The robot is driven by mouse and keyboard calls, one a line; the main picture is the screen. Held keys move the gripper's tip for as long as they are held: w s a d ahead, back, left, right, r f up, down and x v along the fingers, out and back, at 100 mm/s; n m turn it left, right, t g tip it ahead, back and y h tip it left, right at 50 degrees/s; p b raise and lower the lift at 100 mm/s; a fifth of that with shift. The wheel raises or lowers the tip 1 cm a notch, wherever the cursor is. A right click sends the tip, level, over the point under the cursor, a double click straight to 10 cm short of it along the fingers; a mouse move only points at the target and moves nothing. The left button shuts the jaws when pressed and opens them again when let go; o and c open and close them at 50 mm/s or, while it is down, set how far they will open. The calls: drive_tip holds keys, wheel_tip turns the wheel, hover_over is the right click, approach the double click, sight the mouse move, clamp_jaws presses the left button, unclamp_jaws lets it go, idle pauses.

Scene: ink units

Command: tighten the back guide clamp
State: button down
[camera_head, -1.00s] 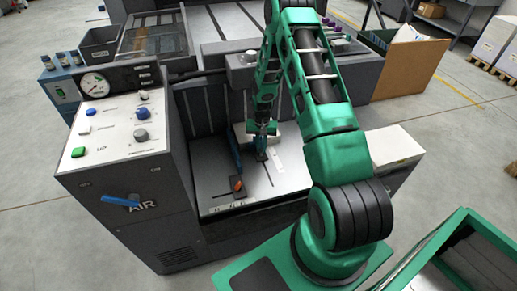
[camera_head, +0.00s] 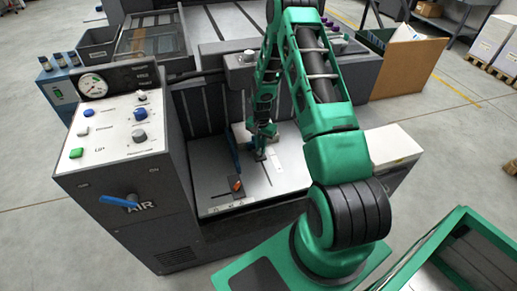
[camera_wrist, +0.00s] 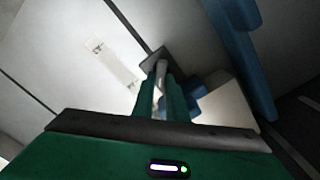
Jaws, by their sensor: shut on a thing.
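The feed table (camera_head: 285,180) carries a blue guide bar (camera_head: 233,155), which also shows in the wrist view (camera_wrist: 243,55). The back guide clamp's dark block (camera_wrist: 153,60) lies on the table beside the guide; it also shows in the head view (camera_head: 260,156). My gripper (camera_wrist: 160,85) reaches down over this block and is shut on a slim pale part at it, seemingly the clamp's handle. The fingers hide most of that part. In the head view my gripper (camera_head: 262,143) is small and partly merged with the clamp. Nearer the front edge sits another dark clamp with an orange handle (camera_head: 237,185).
The control cabinet (camera_head: 120,150) with a gauge, knobs and a blue AIR lever (camera_head: 120,201) stands left of the table. A pale block (camera_head: 241,134) is behind my gripper. A cardboard box (camera_head: 405,65) stands at the back right. The table's right part is clear.

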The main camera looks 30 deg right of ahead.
drive_tip(key=shift+w+a, duration=0.3)
drive_tip(key=shift+a, duration=0.05)
drive_tip(key=c, duration=1.8)
unclamp_jaws()
drive_tip(key=shift+o, duration=0.2)
drive_tip(key=shift+s+d, duration=0.15)
wheel_tip(320, 180, up, 11)
drive_tip(key=shift+f, duration=0.1)
